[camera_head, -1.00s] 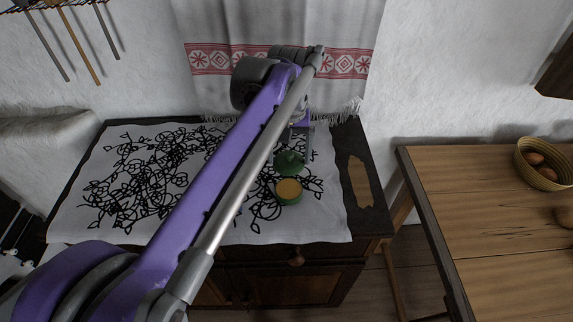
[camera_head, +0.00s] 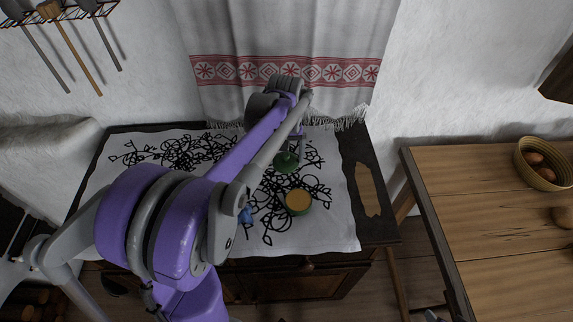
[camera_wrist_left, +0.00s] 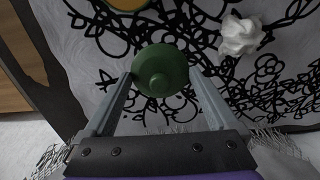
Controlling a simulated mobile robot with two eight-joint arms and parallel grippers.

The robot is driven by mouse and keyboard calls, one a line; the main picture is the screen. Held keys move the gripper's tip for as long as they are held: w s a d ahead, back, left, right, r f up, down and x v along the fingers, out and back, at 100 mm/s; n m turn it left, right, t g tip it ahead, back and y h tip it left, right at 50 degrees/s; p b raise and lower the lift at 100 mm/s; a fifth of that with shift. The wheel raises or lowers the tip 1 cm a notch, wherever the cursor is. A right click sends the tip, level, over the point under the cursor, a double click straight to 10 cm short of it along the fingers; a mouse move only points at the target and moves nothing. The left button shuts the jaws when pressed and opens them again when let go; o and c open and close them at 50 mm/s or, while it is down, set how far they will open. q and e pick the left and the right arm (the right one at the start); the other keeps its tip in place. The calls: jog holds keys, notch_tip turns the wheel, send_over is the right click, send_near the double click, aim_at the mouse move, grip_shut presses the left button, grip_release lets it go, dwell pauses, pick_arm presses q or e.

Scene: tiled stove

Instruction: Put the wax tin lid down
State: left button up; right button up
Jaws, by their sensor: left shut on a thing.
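The wax tin lid (camera_head: 286,162) is a round green disc with a knob on top. In the left wrist view the lid (camera_wrist_left: 160,70) sits between the fingertips, knob facing the camera. My left gripper (camera_wrist_left: 162,76) is shut on it; in the head view the gripper (camera_head: 294,148) is at the back right of the cloth. I cannot tell whether the lid touches the cloth. The open green wax tin (camera_head: 297,202), full of yellow wax, stands just in front of the lid, apart from it. The tin shows partly at the top of the left wrist view (camera_wrist_left: 126,4).
A white cloth with black line patterns (camera_head: 335,232) covers most of the dark chest. A white crumpled thing (camera_wrist_left: 240,35) and a small blue thing (camera_head: 245,215) lie on it. A wooden table (camera_head: 490,230) with a basket (camera_head: 541,178) stands right. A patterned towel (camera_head: 290,30) hangs behind.

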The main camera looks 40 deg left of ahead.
aim_at(286, 161)
pick_arm(q)
jog(key=shift+f, duration=2.25)
jog(key=shift+f, duration=0.2)
jog(key=o, duration=1)
jog(key=shift+c, duration=0.2)
jog(key=shift+r, duration=0.1)
